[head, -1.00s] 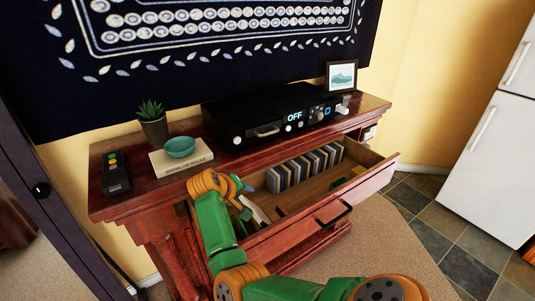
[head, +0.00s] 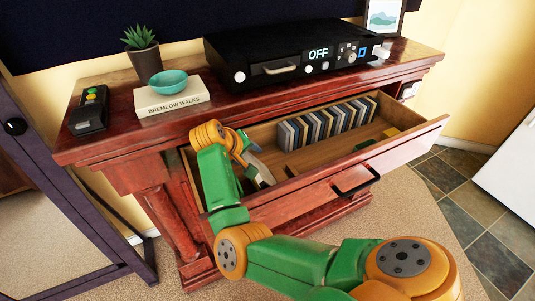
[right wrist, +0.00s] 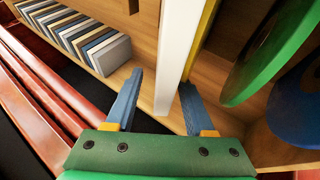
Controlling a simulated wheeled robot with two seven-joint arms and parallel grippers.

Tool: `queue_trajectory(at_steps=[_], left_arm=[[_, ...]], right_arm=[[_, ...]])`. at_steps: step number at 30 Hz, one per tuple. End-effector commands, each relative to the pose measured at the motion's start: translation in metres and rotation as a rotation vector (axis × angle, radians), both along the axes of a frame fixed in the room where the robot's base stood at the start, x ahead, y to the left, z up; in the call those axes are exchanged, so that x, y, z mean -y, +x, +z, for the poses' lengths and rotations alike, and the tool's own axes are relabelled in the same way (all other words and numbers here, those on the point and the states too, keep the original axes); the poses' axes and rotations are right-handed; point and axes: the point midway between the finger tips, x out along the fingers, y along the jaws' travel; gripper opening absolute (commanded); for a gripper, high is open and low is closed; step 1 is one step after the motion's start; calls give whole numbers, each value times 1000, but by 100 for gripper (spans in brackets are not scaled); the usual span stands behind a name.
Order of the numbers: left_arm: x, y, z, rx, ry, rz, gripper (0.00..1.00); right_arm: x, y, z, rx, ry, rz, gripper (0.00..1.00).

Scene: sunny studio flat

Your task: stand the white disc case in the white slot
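The white disc case (head: 264,173) stands tilted in the left part of the open drawer (head: 300,188); its upper part is behind my right gripper (head: 247,147). In the right wrist view the white case (right wrist: 178,50) runs upright between the two blue fingers of my right gripper (right wrist: 157,106). The fingers are apart, with a clear gap on the left of the case; the right finger is close to it. A row of dark, grey and tan cases (head: 327,121) stands in the drawer to the right. I cannot make out a white slot. My left gripper is not in view.
In the right wrist view a green disc-shaped thing (right wrist: 268,45) and a blue one (right wrist: 298,105) sit right of the case. A black player (head: 285,50), book (head: 172,97), teal bowl (head: 168,82), plant (head: 142,50) and remote (head: 90,110) stand on the cabinet top.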

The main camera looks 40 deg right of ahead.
Motion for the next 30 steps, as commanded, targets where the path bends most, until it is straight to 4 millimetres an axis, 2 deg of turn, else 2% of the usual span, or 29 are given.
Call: queue_trajectory(at_steps=[1, 6, 17, 20, 27, 30], left_arm=[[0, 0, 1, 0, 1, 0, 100], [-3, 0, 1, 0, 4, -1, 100], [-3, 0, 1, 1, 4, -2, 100], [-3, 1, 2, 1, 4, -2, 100], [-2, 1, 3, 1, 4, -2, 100], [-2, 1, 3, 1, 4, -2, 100]], right_arm=[[0, 0, 1, 0, 0, 0, 43], [0, 0, 1, 0, 0, 0, 0], [0, 0, 2, -1, 1, 0, 0], [1, 1, 21, 4, -1, -1, 0], [1, 1, 83, 4, -1, 0, 0], [1, 1, 96, 3, -1, -1, 0]])
